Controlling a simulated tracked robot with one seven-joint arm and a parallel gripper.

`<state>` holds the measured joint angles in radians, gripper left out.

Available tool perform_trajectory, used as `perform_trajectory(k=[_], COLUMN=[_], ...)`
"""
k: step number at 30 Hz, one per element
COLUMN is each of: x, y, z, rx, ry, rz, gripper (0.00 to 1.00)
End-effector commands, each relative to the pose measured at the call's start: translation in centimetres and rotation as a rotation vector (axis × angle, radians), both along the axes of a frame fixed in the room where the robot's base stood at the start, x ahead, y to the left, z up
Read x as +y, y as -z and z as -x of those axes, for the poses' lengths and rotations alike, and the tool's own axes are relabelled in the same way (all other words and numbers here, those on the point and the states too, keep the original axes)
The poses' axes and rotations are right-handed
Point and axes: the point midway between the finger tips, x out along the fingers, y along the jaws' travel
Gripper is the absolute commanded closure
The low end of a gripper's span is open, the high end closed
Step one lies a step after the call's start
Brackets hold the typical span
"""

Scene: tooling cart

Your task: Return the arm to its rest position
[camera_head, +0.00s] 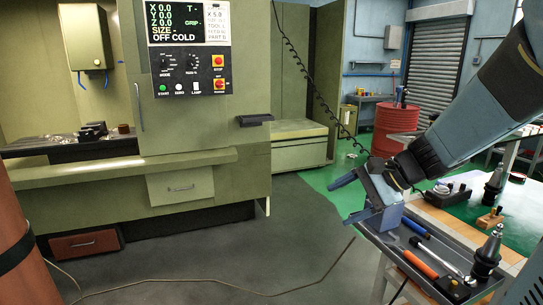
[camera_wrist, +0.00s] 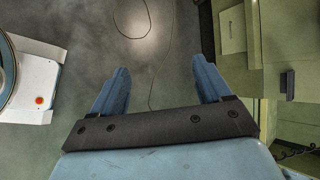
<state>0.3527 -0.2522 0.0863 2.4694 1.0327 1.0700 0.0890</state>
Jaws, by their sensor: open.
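My gripper (camera_head: 351,198) is at the end of my arm, which reaches in from the upper right in the head view. The cart's top holds a blue-handled tool (camera_head: 414,226), an orange-handled tool (camera_head: 421,264) and a dark tool holder (camera_head: 487,252). Part of the cart top is hidden behind my gripper.
A green machine with a control panel (camera_head: 190,50) fills the left. A red drum (camera_head: 393,130) stands behind my gripper. A second tool holder (camera_head: 494,186) stands farther back on the right. A cable (camera_head: 180,280) lies on the floor. The grey floor between machine and cart is otherwise clear.

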Motion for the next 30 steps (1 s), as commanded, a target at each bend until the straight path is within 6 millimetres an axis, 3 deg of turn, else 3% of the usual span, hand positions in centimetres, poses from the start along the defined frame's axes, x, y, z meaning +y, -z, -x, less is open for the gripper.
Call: perform_trajectory(k=[7,15,22,30], x=[-0.5,-3.7,-6.0,-6.7], y=[-0.8,-2.8,-4.7,-5.2], z=[5.8,10.0,11.6,11.8], rx=[-0.148,-0.339,-0.453,-0.477], ry=[-0.280,-0.529,-0.643,-0.667], rz=[0.381,0.790,1.024,1.081], gripper=[0.22,0.22,0.22,0.22])
